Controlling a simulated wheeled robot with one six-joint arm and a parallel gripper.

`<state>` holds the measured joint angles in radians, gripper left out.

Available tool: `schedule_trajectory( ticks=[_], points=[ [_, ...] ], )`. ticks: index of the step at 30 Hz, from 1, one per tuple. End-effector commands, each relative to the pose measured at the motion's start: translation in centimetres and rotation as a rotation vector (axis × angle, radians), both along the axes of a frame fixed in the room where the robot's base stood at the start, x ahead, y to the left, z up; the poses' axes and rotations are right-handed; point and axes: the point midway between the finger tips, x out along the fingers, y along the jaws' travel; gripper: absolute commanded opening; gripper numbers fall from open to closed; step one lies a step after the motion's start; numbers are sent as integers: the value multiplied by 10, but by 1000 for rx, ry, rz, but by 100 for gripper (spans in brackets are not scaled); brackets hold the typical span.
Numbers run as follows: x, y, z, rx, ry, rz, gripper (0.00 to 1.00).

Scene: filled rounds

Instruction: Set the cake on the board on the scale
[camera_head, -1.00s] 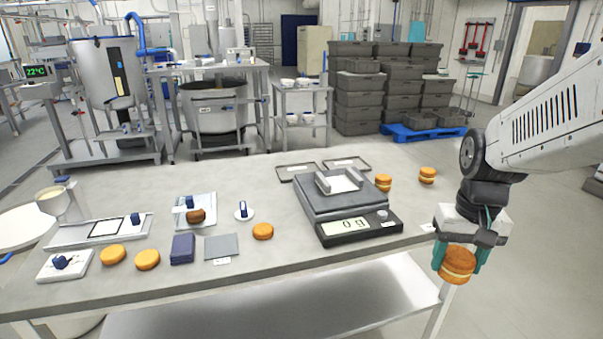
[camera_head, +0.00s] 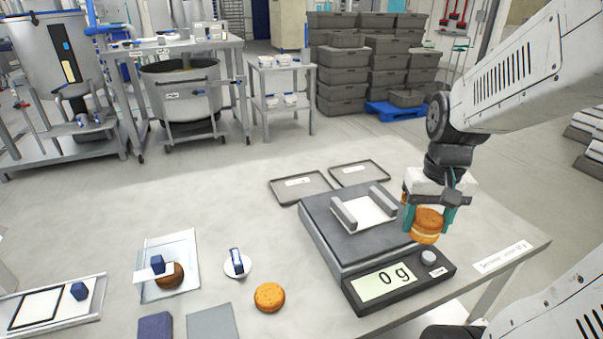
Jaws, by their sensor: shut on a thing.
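My gripper (camera_head: 430,222) is shut on a round filled cake (camera_head: 427,226), golden with a pale filling line. It holds the cake upright-layered, just right of the scale's platform. The scale (camera_head: 325,232) is dark grey with a display (camera_head: 387,282) reading 0 g. On its platform lies a white board (camera_head: 362,213) between two grey raised bars (camera_head: 345,213). The board is empty. The cake is apart from the board; its exact height above the scale is hard to tell.
Two flat grey trays (camera_head: 275,193) (camera_head: 388,173) lie behind the scale. A loose cake (camera_head: 269,297) lies left of the display. A white disc with a blue-handled tool (camera_head: 238,266) and a clear plate with a brown cake (camera_head: 170,276) lie further left.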

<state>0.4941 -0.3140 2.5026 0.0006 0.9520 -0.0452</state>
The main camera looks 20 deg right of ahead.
Motion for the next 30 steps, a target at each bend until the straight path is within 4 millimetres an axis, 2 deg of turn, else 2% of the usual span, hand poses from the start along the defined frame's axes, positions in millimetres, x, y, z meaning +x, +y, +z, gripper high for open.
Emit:
schedule_trajectory(
  ticks=[5, 12, 18, 27, 30],
  points=[
    [29, 7, -3, 1, 2, 5, 46],
    [93, 21, -10, 1, 2, 7, 46],
    [134, 30, -14, 0, 1, 5, 46],
    [158, 35, -16, 1, 2, 5, 46],
    [155, 35, -34, 1, 4, 3, 46]
  ],
)
